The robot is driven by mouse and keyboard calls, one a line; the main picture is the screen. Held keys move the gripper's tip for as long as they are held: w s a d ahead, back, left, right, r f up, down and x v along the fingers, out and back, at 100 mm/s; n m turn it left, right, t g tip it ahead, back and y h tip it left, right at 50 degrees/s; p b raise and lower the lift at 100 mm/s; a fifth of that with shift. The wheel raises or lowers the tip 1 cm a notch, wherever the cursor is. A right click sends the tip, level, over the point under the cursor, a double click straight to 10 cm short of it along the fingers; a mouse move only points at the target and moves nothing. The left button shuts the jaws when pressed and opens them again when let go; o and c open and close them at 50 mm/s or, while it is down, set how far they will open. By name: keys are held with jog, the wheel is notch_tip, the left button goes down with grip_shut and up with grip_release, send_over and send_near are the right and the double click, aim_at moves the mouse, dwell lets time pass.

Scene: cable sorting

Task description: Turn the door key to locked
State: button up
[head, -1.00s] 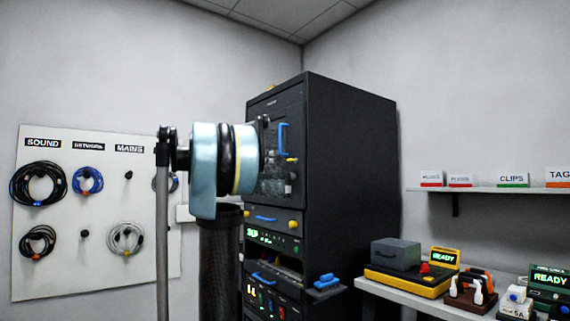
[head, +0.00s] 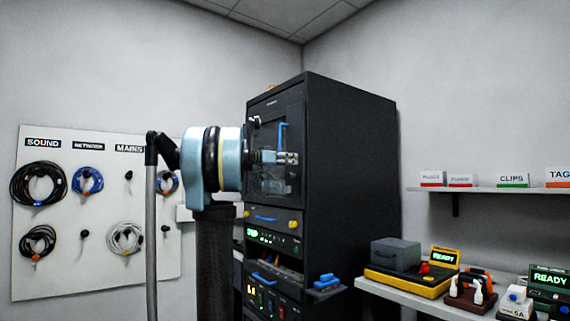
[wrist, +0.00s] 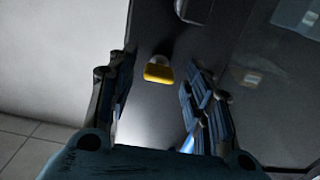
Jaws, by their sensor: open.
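The door key (wrist: 158,70) is a yellow bow on the dark cabinet front in the wrist view. It lies ahead of my gripper (wrist: 157,82), between the two blue-and-black fingers, with a gap to each side. My gripper is open and empty. In the head view my gripper (head: 288,158) is in front of the right side of the cabinet door (head: 268,180) and covers the spot of the key. The blue door handle (head: 284,137) is just above it. I cannot tell the key's turn position or whether a finger touches it.
The tall black cabinet (head: 350,180) holds panels with blue handles below the door. A blue item sits on a small ledge (head: 326,292) at its lower right. A bench (head: 430,302) with several devices and a shelf (head: 480,190) are to the right. A cable board (head: 70,250) hangs left.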

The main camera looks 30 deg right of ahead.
jog(key=c, duration=1)
jog(key=shift+a, duration=0.1)
jog(key=shift+c, duration=0.2)
jog(key=shift+n, duration=0.4)
jog(key=n, duration=1.7)
jog(key=shift+w+f, duration=0.2)
jog(key=shift+w, duration=0.05)
jog(key=shift+n, duration=0.3)
